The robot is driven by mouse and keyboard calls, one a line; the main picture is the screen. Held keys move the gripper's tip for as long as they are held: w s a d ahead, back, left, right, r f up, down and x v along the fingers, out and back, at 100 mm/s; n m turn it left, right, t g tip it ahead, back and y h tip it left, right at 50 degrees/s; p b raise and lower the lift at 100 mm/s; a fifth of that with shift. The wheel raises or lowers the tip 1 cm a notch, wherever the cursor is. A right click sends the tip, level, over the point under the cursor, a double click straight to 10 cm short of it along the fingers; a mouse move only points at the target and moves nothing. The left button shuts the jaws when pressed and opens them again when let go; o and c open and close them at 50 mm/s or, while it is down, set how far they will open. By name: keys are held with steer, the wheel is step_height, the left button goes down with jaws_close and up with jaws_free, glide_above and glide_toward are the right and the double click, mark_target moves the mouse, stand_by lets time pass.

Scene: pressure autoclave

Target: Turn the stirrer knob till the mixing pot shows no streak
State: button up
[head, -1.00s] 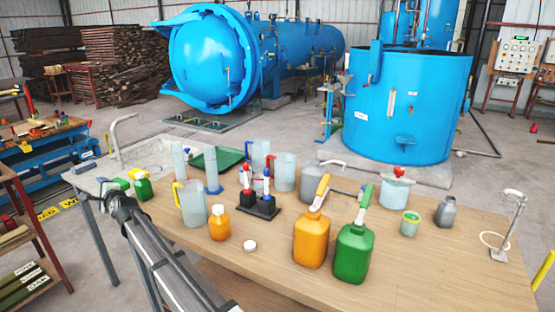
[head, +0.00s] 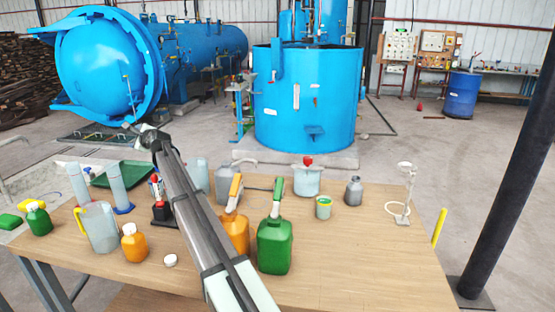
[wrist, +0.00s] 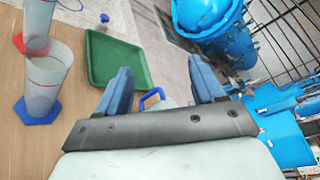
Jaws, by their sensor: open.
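A pale, translucent pot (head: 307,184) with a red knob (head: 308,161) on its lid stands toward the back right of the table in the head view. I take this for the mixing pot and its stirrer knob. It is too small to tell whether a streak shows in it. My gripper (head: 146,131) is at the far end of my arm, well left of the pot, raised over the table's back-left area. In the wrist view my gripper (wrist: 162,85) has its two blue fingers wide apart with nothing held. The pot and knob are not seen in the wrist view.
Orange (head: 235,232) and green (head: 274,243) jugs stand in front of the pot. A small green-lidded tub (head: 323,207), grey bottle (head: 353,191) and white stand (head: 403,190) are to its right. The green tray (wrist: 118,58) is below my gripper. The table's front right is clear.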

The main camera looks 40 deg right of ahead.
steer(key=s+d+r+m+h, duration=0.1)
steer(key=d+r, duration=0.1)
steer(key=d, duration=0.9)
steer(key=s+d+r+m+h, duration=0.1)
steer(key=d+r+m, duration=0.1)
steer(key=d, duration=0.9)
steer(key=m+g, duration=0.2)
steer(key=m, duration=0.7)
glide_toward(309, 158)
steer(key=x, duration=1.1)
steer(key=shift+c, duration=0.2)
steer(key=c, duration=0.9)
